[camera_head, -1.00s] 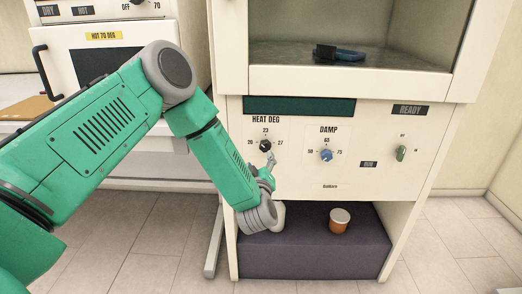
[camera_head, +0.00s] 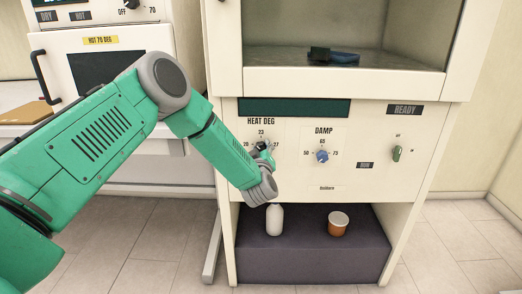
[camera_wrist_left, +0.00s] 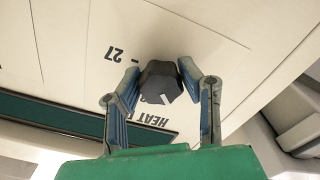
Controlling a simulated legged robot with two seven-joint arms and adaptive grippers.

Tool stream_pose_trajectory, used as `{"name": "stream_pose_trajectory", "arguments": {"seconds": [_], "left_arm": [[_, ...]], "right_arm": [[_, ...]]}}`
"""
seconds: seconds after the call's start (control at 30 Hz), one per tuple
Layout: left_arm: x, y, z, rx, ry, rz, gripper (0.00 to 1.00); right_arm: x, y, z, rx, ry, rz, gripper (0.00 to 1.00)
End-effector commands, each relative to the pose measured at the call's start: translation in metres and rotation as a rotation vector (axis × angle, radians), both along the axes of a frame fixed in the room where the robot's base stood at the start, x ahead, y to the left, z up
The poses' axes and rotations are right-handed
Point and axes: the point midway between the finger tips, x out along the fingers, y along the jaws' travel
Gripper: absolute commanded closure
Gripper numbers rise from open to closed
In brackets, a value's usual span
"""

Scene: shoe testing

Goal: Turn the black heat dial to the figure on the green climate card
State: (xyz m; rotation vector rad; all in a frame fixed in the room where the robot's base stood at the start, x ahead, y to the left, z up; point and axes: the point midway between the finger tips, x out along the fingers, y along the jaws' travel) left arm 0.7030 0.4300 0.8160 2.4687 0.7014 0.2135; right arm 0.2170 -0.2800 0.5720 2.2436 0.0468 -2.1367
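The black heat dial (camera_head: 260,147) sits on the cream panel under the "HEAT DEG" label, with figures 20, 23 and 27 around it. My left gripper (camera_head: 265,153) is at the dial and partly covers it. In the left wrist view the dial (camera_wrist_left: 160,82) stands between the two fingers of the left gripper (camera_wrist_left: 158,72). The fingers are apart; the left one shows a gap to the dial, the right one is very close, and contact is unclear. The dial's white mark points toward the label side. I see no green climate card. My right gripper is out of view.
The blue damp dial (camera_head: 322,156) is right of the heat dial, and a green switch (camera_head: 397,154) is farther right. A blue item (camera_head: 335,55) lies in the chamber above.

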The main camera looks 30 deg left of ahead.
Motion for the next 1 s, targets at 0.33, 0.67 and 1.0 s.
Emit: {"name": "stream_pose_trajectory", "arguments": {"seconds": [0.33,0.67,1.0], "left_arm": [[0.0,-0.001,-0.001,0.005,0.007,-0.009,0.96],[0.001,0.0,0.0,0.142,0.09,-0.007,0.96],[0.0,0.0,-0.001,0.405,0.253,-0.009,0.96]], "right_arm": [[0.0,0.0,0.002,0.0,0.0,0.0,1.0],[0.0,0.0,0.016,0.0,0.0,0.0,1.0],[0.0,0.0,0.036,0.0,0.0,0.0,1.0]]}}
